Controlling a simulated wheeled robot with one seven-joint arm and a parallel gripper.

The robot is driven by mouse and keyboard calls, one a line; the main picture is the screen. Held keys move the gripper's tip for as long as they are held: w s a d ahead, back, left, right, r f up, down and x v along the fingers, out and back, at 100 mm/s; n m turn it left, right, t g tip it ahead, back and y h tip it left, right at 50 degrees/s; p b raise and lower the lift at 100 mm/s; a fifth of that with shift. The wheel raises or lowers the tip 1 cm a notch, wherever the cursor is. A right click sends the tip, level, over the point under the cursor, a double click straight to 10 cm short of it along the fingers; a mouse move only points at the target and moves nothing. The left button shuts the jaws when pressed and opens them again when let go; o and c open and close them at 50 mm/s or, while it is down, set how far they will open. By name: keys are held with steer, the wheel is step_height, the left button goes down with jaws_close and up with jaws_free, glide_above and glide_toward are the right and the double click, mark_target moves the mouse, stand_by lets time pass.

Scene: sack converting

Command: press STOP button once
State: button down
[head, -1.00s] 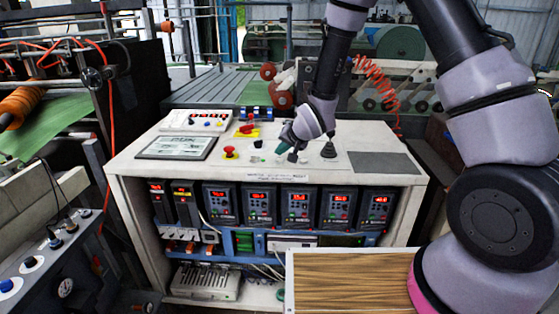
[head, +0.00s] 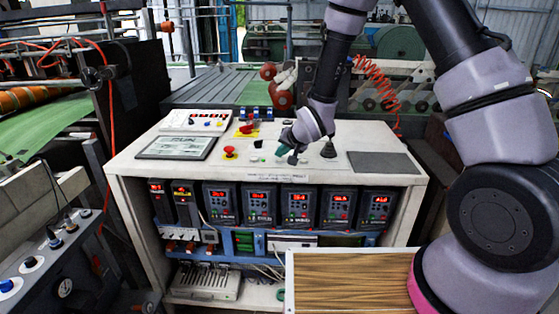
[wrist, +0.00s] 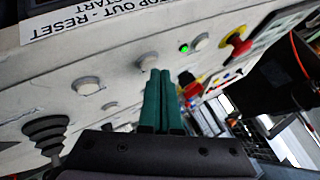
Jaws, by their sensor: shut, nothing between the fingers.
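The panel top (head: 335,140) of the white control cabinet carries the buttons. Several small pale round buttons line the panel, including one beside the fingertips (wrist: 148,60) and one further left (wrist: 88,85).
A black cone-shaped knob (wrist: 45,130) stands near the gripper, and a green lamp (wrist: 184,48) is lit. A yellow-based switch (head: 247,130) and a grey display plate (head: 177,147) lie to the left. A dark grey pad (head: 383,162) lies at right.

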steer(key=shift+f, duration=0.45)
stand_by(0.6)
steer(key=shift+r, duration=3.4)
